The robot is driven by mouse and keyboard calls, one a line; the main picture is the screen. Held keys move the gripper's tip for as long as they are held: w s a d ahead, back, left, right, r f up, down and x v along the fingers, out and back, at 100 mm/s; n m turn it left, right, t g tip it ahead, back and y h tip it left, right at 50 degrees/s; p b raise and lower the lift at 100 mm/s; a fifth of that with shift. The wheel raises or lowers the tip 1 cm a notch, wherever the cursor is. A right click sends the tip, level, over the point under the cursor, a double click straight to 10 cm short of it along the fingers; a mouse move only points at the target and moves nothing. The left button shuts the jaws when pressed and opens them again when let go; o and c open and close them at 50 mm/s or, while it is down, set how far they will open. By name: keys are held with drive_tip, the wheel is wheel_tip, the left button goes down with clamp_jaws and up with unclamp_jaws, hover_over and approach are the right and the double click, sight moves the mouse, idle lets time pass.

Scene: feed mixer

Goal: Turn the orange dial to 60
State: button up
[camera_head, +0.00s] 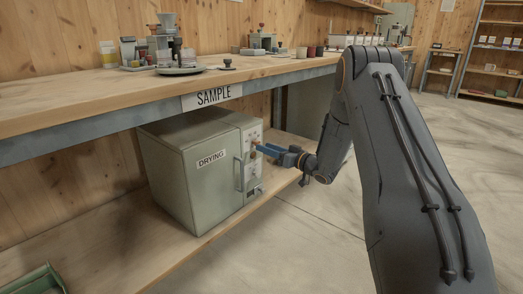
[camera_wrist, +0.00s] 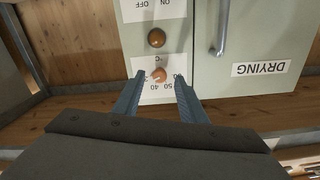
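The orange dial (camera_wrist: 158,74) is on the white control panel (camera_wrist: 157,62) of a pale grey-green box labelled DRYING (camera_head: 185,172). In the wrist view the panel appears upside down, with 40 and 50 readable beside the dial and a °C mark on its other side. Other scale numbers are partly hidden by my fingers, and I cannot tell where the dial points. My gripper (camera_wrist: 160,82) is open, one blue finger on each side of the dial with visible gaps. In the head view my gripper (camera_head: 262,149) reaches the panel from the right.
An amber round knob or lamp (camera_wrist: 156,38) and an ON/OFF marking sit beside the dial's scale. The box's door handle (camera_head: 239,173) is close to my gripper. The box stands on a lower wooden shelf (camera_head: 110,245) under a bench labelled SAMPLE (camera_head: 213,96). Open floor lies to the right.

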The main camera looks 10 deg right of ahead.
sight(256, 143)
drive_tip(key=x, duration=0.3)
drive_tip(key=shift+w+a+b, duration=0.1)
drive_tip(key=shift+b, duration=0.3)
clamp_jaws()
